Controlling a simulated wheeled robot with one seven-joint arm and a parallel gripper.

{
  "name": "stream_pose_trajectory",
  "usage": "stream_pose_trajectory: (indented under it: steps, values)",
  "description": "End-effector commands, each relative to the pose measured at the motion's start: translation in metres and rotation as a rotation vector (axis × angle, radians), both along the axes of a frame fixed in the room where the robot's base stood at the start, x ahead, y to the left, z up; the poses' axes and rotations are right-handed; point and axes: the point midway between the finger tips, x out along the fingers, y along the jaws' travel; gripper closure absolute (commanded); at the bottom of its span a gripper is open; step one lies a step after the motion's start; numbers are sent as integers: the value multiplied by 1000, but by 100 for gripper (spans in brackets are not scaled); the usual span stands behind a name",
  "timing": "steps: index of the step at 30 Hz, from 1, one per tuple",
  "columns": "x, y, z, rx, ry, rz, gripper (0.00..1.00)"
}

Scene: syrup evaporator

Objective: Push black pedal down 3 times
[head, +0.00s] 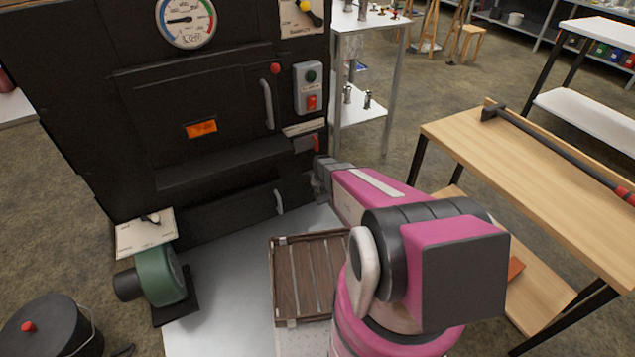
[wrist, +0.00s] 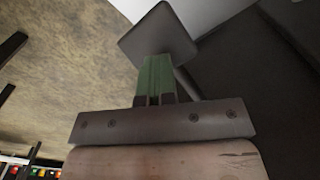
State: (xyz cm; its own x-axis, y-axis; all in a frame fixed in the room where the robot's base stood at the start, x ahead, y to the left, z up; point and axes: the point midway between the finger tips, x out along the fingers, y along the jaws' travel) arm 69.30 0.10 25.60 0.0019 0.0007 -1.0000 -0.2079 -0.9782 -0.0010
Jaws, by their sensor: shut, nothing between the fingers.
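In the wrist view a dark square plate on a thin rod, which looks like the black pedal (wrist: 160,30), lies just beyond my fingertips. My gripper (wrist: 155,60) has its green fingers shut together with nothing between them. The fingertips overlap the plate's near edge in the picture; I cannot tell whether they touch it. In the head view my gripper (head: 321,180) is at the lower right corner of the black evaporator (head: 90,120). I cannot make out the pedal there; my gripper and arm may hide it.
A slatted wooden platform (head: 285,280) lies on the pale floor plate in front of the evaporator. A green blower (head: 162,278) stands left. A lidded black pot (head: 45,330) is at lower left. A wooden workbench (head: 480,140) with a long-handled tool stands right of my arm.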

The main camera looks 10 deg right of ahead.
Motion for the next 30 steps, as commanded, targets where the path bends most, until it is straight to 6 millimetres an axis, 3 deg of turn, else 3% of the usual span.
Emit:
stream_pose_trajectory:
  steps: [30]
  values:
    - [-12, -4, 78, 0, 0, 0, 100]
